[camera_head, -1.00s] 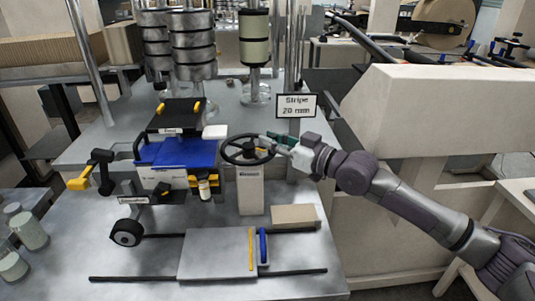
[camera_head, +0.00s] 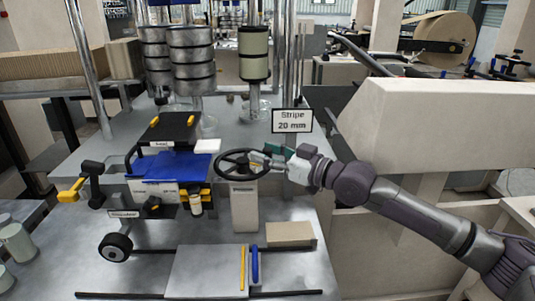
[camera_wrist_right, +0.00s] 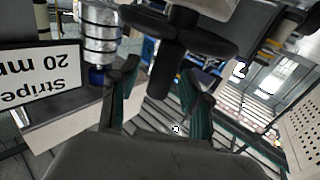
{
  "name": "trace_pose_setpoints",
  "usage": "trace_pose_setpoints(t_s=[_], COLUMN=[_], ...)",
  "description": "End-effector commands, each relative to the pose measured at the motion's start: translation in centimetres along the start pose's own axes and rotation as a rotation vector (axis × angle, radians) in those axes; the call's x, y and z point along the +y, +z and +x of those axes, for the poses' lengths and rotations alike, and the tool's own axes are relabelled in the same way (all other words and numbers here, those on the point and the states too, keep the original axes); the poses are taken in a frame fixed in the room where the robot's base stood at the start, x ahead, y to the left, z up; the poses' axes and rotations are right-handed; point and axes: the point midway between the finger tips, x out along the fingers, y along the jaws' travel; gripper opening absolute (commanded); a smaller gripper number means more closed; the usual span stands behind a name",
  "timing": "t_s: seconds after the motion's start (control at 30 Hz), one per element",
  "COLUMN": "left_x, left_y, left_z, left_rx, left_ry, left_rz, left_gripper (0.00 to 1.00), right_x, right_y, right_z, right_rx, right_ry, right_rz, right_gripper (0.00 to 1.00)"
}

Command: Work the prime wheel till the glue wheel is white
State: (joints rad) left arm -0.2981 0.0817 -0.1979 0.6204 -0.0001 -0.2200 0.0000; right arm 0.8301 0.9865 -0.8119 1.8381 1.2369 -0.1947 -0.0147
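A black spoked handwheel (camera_head: 243,163), which I take as the prime wheel, sits on a pale pedestal whose label is too small to read. My right gripper (camera_head: 262,158) is at the wheel's right side. In the right wrist view, its green-padded fingers (camera_wrist_right: 160,98) stand apart with a black knob or post (camera_wrist_right: 168,68) in front of and between them; I see no clear contact. A small dark wheel with a pale hub (camera_head: 115,247), probably the glue wheel, hangs at lower left; its rim looks black, not white. My left gripper is not in view.
A sign reading "Stripe 20 mm" (camera_head: 292,121) stands just behind my right gripper. A blue-covered unit (camera_head: 170,167) is left of the pedestal. A tan block (camera_head: 290,234) and a grey plate (camera_head: 205,270) lie in front. A large cream machine body (camera_head: 440,125) is at the right.

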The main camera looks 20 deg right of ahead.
Motion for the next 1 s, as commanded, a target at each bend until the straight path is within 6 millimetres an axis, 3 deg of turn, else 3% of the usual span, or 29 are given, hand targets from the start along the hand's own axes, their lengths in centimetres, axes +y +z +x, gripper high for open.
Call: trace_pose_setpoints(t_s=[0.27, 0.53, 1.0], left_x=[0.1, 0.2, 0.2], left_y=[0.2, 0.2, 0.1], left_z=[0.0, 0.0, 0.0], left_rx=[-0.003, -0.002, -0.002], left_ry=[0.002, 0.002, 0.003], left_rz=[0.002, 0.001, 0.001], left_gripper=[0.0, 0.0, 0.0], right_x=[0.0, 0.1, 0.1], right_y=[0.1, 0.1, -0.1], right_z=[-0.6, -5.4, -9.9], right_rx=[-0.002, -0.006, 0.001], right_ry=[0.0, 0.005, 0.002], right_rz=[0.0, -0.003, -0.003], right_gripper=[0.47, 0.47, 0.47])
